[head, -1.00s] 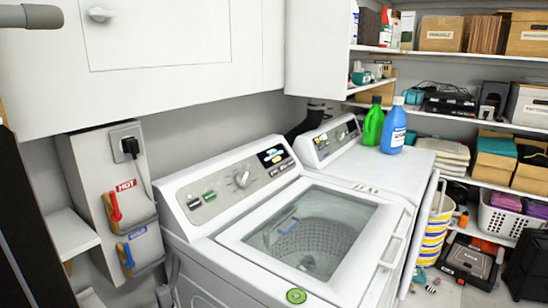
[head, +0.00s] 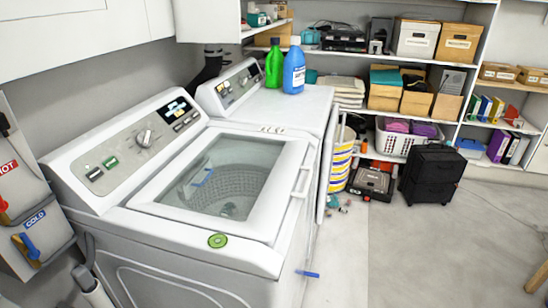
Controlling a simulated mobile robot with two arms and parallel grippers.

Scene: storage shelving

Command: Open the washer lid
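The white washer (head: 180,262) stands at the left of the head view, with its control panel along the back. Its lid (head: 262,143) is shut, lying flat on top. The lid has a white frame around a clear glass pane (head: 236,180), and the drum shows through it. A white handle (head: 303,182) runs along the lid's right edge. Neither of my grippers is in view.
A second white machine (head: 300,108) stands beyond the washer, with a green bottle (head: 273,66) and a blue bottle (head: 294,70) on top. A yellow-striped bucket (head: 340,165) and a black suitcase (head: 431,174) stand farther right. The floor (head: 420,250) right of the washer is mostly clear.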

